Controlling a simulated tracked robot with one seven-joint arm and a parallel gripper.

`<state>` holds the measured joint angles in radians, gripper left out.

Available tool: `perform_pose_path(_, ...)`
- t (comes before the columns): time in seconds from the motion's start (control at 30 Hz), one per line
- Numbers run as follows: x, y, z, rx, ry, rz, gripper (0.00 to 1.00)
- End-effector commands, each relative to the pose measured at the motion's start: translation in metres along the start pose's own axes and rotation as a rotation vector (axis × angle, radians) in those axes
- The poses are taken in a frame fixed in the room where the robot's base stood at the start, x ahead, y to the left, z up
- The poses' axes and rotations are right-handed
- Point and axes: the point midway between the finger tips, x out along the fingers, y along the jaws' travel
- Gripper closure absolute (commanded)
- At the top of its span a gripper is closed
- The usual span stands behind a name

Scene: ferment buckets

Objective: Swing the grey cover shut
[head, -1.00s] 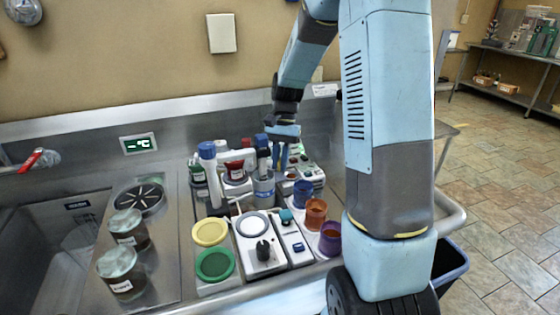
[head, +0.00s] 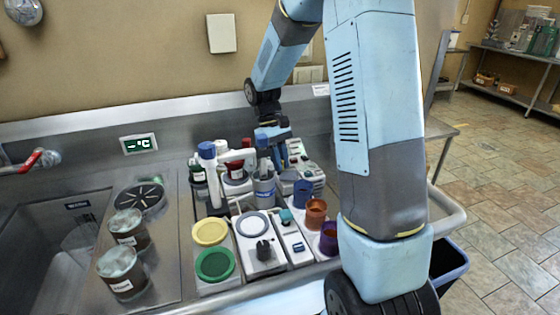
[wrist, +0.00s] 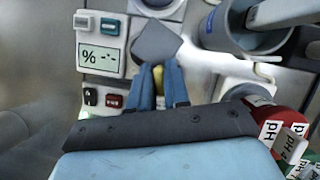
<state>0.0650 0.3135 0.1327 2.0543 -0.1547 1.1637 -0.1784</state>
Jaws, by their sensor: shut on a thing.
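The piece seems to be part of the cover, but the join is hidden by the fingers. In the head view my gripper (head: 281,156) is at the back of the group of devices, beside the pale meter (head: 313,173). The cover is hard to make out there.
Blue, orange and purple cups (head: 316,212) stand in front of the meter. The wall is close behind.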

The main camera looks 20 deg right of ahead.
Motion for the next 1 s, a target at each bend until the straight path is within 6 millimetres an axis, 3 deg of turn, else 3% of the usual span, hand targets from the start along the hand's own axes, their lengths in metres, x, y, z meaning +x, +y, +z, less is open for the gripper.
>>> perform_pose_path(0.5,-0.0023,-0.0005,-0.0014,-0.346,0.007,0.147,1.00)
perform_pose_path(1.0,-0.0022,-0.0006,-0.0017,-0.431,0.007,0.182,1.00)
